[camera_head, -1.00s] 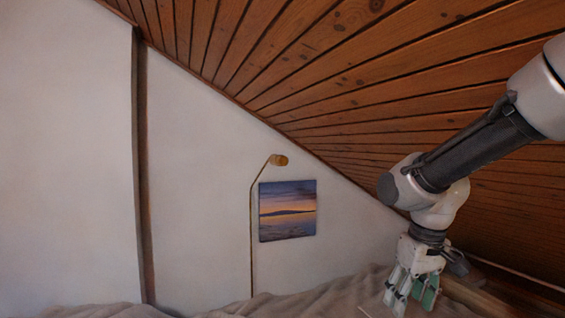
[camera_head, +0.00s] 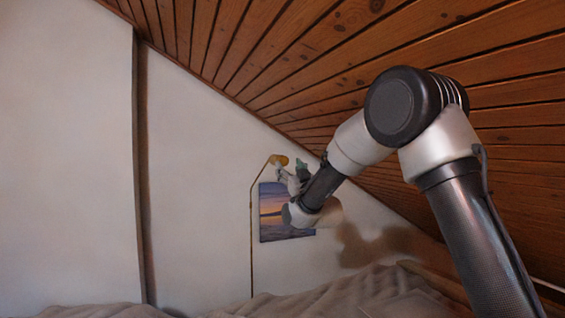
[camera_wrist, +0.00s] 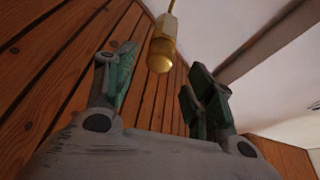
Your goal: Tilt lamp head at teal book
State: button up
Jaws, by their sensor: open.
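A thin brass floor lamp stands by the white wall, with a small cylindrical lamp head (camera_head: 279,160) at the top of its bent pole (camera_head: 252,230). My gripper (camera_head: 291,174) is raised close to the lamp head, just right of and below it in the picture. In the wrist view the lamp head (camera_wrist: 161,55) hangs ahead, in the gap between my two green-padded fingertips (camera_wrist: 163,85). My gripper is open and empty; contact with the lamp head does not show. No teal book is in view.
A sunset picture (camera_head: 272,212) hangs on the wall behind my gripper. The sloping wooden ceiling (camera_head: 330,70) comes down on the right. Rumpled bedding (camera_head: 330,292) lies along the bottom. The wall to the left of the lamp is free.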

aim_at(284, 162)
jog(key=x, duration=0.7)
jog(key=shift+w+f, duration=0.1)
